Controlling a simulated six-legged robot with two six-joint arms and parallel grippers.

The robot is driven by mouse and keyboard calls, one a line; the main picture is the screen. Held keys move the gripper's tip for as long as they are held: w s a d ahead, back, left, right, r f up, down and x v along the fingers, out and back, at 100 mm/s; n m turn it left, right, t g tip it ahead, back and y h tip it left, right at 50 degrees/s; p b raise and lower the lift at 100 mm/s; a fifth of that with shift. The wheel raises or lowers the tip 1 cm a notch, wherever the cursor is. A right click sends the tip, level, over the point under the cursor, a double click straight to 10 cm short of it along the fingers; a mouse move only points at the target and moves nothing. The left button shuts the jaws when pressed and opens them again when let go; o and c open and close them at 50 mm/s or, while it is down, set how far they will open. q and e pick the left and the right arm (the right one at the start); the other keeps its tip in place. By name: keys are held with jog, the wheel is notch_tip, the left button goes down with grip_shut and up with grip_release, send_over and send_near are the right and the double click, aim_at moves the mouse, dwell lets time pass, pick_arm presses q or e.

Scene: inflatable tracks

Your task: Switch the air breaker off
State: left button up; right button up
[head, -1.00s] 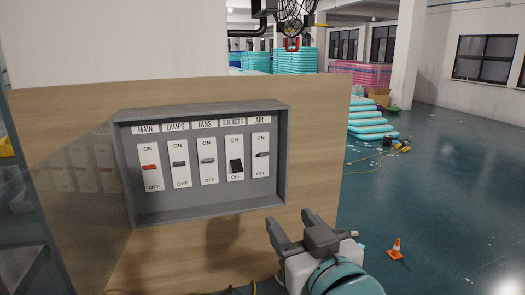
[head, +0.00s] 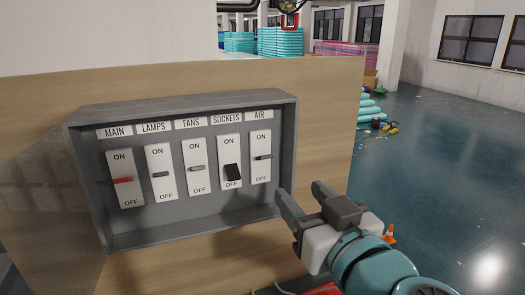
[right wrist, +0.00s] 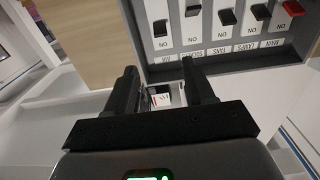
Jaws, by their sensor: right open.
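The air breaker (head: 262,157) is the rightmost switch in the grey breaker box (head: 190,229), under the AIR label. Its dark lever sticks out at mid-height, like the main, lamps and fans levers; the sockets lever (head: 232,173) sits lower, near OFF. My right gripper (head: 299,189) is open and empty, just right of and below the air breaker, apart from it. In the right wrist view the box is upside down, and the air breaker (right wrist: 160,28) is leftmost, beyond the open fingers (right wrist: 165,76). My left gripper is out of view.
The box is fixed on a wooden panel (head: 327,110), and its raised rim stands out around the switches. The fans switch (head: 196,168) and the other switches are close together. An orange cone (head: 390,234) stands on the open blue floor at right.

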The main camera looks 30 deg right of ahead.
aim_at(267, 156)
jog(key=b+x, duration=0.1)
jog(key=x, duration=1.3)
jog(key=shift+w, duration=0.15)
jog(key=shift+w+d, duration=0.1)
jog(key=shift+w, duration=0.7)
jog(key=shift+s+r, duration=0.1)
jog(key=shift+s, duration=0.05)
jog(key=c, duration=0.4)
grip_shut()
